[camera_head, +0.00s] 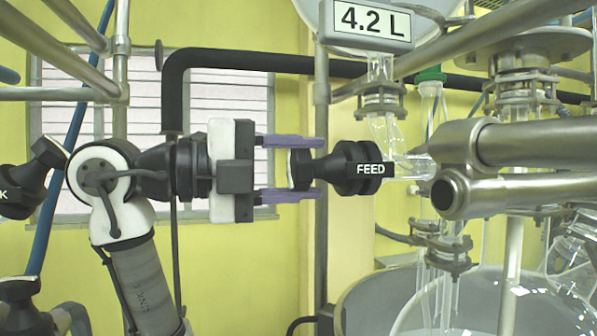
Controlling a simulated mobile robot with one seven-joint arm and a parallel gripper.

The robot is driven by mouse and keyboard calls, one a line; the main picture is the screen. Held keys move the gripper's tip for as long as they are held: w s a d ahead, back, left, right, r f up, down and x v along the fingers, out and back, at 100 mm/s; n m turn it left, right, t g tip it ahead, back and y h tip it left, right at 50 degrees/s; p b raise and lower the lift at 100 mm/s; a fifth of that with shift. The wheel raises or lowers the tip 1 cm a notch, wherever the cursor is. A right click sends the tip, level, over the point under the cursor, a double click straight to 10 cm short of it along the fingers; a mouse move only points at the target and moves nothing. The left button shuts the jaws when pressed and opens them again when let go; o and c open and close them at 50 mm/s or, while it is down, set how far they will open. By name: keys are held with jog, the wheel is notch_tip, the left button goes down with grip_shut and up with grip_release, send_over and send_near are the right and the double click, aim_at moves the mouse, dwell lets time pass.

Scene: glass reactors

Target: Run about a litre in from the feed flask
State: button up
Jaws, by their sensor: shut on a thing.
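The feed valve (358,168) is a black knob with a ribbed body and a white "FEED" label, set on the glass line below the feed flask. My gripper (290,169) comes from the left, its two purple fingers above and below the knob's left end, shut on it. The feed flask (330,10) shows only its lower part at the top, with a sign (367,21) reading "4.2 L" in front. A glass neck (380,75) runs down from it to the valve. The reactor vessel (375,290) is partly visible at bottom right; its liquid level cannot be told.
Thick metal tubes (530,145) and clamps stand close on the right of the valve. A black pipe (240,60) runs behind my arm. Other black knobs (22,178) are at the left edge. A green-capped glass tube (431,90) stands right of the valve.

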jog(key=m, duration=0.6)
dwell(0.6)
jog(key=o, duration=1)
jog(key=shift+a, duration=0.1)
jog(key=b+v, duration=0.3)
jog(key=v, duration=1)
jog(key=shift+s+a, duration=0.2)
jog(key=shift+a, duration=0.1)
jog(key=shift+r, duration=0.1)
